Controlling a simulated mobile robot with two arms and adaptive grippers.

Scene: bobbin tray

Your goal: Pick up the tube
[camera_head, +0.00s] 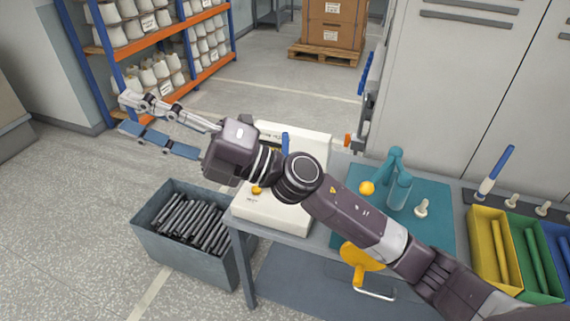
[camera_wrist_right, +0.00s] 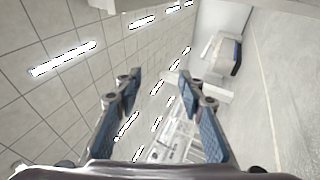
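Several dark tubes (camera_head: 190,222) lie in a grey bin (camera_head: 205,268) on the floor at the lower left. A yellow tube (camera_head: 503,252), a green tube (camera_head: 535,257) and a blue one lie in coloured trays at the right; I cannot tell which tube is meant. My right gripper (camera_head: 128,114) reaches across to the left, above the floor beyond the bin, apart from all tubes. Its fingers are spread with nothing between them, as the right wrist view (camera_wrist_right: 160,90) also shows. My left gripper is not in view.
A teal mat (camera_head: 440,232) on the bench holds a teal device (camera_head: 397,180). A white machine (camera_head: 318,150) stands at the bench's left end, partly hidden by my right arm. A shelf of cones (camera_head: 160,50) stands at the upper left. The floor between is clear.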

